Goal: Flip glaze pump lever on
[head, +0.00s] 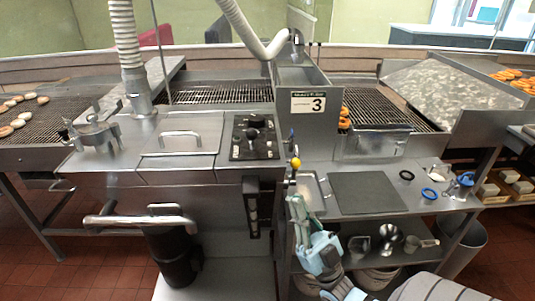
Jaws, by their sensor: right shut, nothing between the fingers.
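A small lever with a yellow ball end (295,163) sits on the front of the steel glaze station, just right of the control panel; I cannot tell for certain that it is the pump lever. A small blue handle (291,134) stands just above it. My right gripper (297,203), pale blue and grey, comes up from the bottom with its fingers pointing upward. It is shut and empty, a little below the yellow ball and apart from it. My left gripper is not in view.
A black control panel (253,137) with knobs lies left of the lever. A shelf with a dark mat (367,193) lies right of my gripper. Horizontal bar handles (140,221) stick out at front left.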

